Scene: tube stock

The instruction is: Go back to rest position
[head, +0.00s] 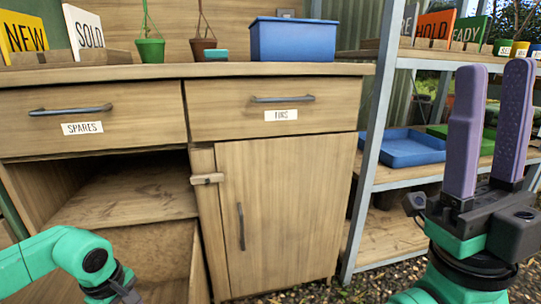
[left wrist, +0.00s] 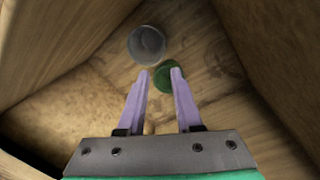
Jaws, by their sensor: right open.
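My right gripper (head: 490,115) stands upright at the right of the head view, its two purple fingers apart with nothing between them. My left arm comes in at the lower left, in front of the open compartment under the drawer marked SPARES; its fingers are out of the head view. In the left wrist view my left gripper (left wrist: 160,73) has its fingers apart and points into a wooden compartment. A grey round cup-like thing (left wrist: 147,44) stands just beyond the fingertips. A green round thing (left wrist: 168,92) shows partly behind the right finger. Nothing appears gripped.
A wooden cabinet (head: 285,200) has a shut door and two shut drawers. Metal shelving (head: 370,130) with a blue tray (head: 410,150) stands behind my right gripper. Wooden walls surround the left gripper closely.

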